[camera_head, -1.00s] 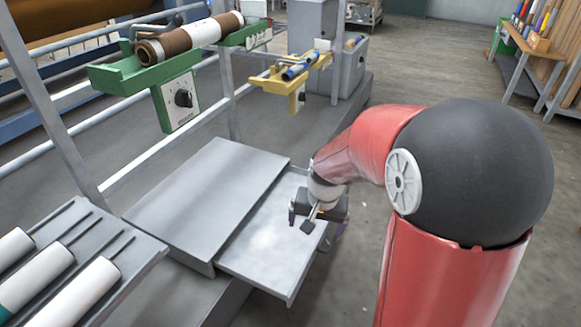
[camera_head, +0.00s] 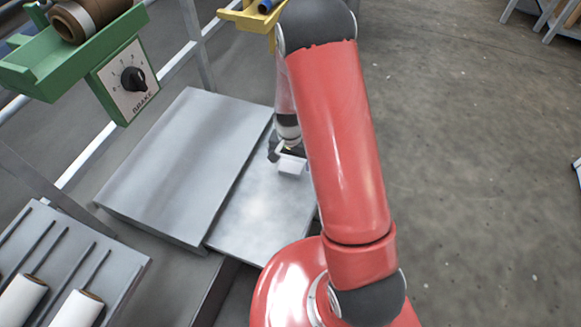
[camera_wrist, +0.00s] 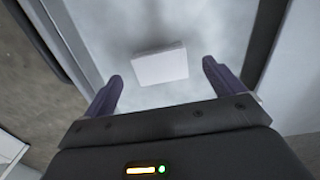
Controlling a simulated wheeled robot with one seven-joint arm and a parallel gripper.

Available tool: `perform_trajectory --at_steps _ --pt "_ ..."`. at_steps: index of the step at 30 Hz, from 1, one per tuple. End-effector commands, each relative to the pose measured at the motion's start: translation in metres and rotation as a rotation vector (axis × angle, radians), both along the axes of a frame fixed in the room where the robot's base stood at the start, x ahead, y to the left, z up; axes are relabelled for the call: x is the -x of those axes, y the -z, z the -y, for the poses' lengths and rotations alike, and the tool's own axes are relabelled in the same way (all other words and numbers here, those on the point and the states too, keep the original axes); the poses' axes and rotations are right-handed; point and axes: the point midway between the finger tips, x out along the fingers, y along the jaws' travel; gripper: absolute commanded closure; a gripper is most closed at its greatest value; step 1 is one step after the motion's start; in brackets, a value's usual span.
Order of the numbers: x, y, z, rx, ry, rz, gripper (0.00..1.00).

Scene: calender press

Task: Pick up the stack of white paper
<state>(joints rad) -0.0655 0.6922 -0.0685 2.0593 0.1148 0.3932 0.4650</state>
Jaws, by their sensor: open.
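The stack of white paper (camera_wrist: 160,66) lies on the lower grey metal shelf (camera_wrist: 200,25). In the wrist view it is a small white block just ahead of my gripper (camera_wrist: 160,85), roughly between the lines of the two fingers. The fingers are apart and nothing is between them. In the head view the white stack (camera_head: 292,164) shows at the end of my gripper (camera_head: 283,152), above the shelf (camera_head: 262,205). My arm hides part of the shelf's right side there. I cannot tell how high the fingertips are above the shelf.
A raised grey plate (camera_head: 185,165) borders the shelf on the left. A rack with white rolls (camera_head: 75,310) stands at lower left. A green bracket with a brake dial (camera_head: 133,79) and a yellow bracket (camera_head: 247,17) are above. Open floor (camera_head: 480,160) lies right.

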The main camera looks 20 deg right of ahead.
Motion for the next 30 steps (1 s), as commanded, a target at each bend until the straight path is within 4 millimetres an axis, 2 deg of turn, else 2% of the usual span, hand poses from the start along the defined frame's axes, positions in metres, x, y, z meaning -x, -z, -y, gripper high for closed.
perform_trajectory --at_steps 3,6,14,17,25,30 --pt "0.0 0.02 0.002 0.0 0.001 -0.004 0.06" --pt "0.0 0.029 0.002 0.0 0.001 -0.001 0.06" --pt "-0.001 0.031 0.001 0.0 0.0 0.0 0.06" --pt "-0.001 0.031 0.001 0.0 0.0 0.0 0.17" --pt "0.0 0.031 0.001 0.0 0.0 0.0 0.52" --pt "0.0 0.031 0.001 0.0 0.0 0.0 0.54"
